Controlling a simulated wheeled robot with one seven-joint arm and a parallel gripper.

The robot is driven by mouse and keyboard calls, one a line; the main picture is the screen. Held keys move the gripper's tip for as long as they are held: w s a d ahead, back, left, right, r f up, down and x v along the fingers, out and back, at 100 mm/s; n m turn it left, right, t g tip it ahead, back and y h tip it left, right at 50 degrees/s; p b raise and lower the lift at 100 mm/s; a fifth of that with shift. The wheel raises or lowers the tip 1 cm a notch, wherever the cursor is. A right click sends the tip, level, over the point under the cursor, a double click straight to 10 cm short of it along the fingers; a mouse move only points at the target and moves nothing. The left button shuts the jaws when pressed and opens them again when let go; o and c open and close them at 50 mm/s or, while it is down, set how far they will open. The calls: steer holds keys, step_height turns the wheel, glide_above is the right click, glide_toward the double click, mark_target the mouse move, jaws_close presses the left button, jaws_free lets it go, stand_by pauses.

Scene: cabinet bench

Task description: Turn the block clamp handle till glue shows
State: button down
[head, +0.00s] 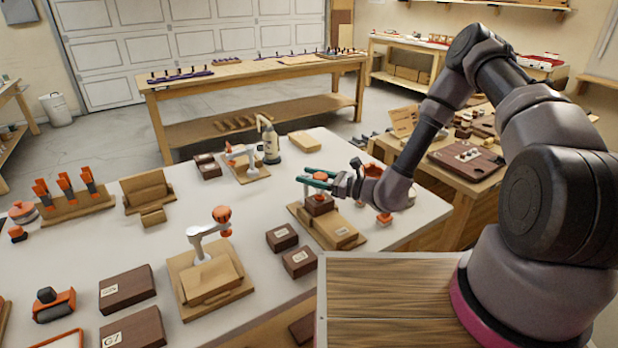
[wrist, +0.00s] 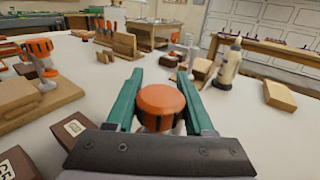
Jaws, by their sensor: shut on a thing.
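My gripper (head: 310,179) is at the block clamp on the wooden board (head: 341,241) at the bench's right side. Its green fingers are shut on the clamp's orange round handle (wrist: 161,100), which sits between them in the wrist view. In the head view the fingers hide most of the handle. A dark brown block (head: 319,205) stands upright under the gripper, on the board. I cannot make out any glue at the block's joint.
Another clamp with an orange knob (head: 221,214) stands to the left, and a third (head: 229,152) farther back. A glue bottle (head: 269,140) stands near it. Loose dark blocks (head: 282,237) lie left of the board. Bare white bench shows between the stations.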

steer(key=shift+w+d+m+t+h, duration=0.1)
steer(key=shift+m+t+h, duration=0.35)
steer(key=shift+t, duration=0.25)
steer(key=shift+c, duration=1.4)
jaws_free()
steer(key=v, duration=1)
steer(key=shift+d, duration=0.35)
steer(key=shift+f, duration=0.1)
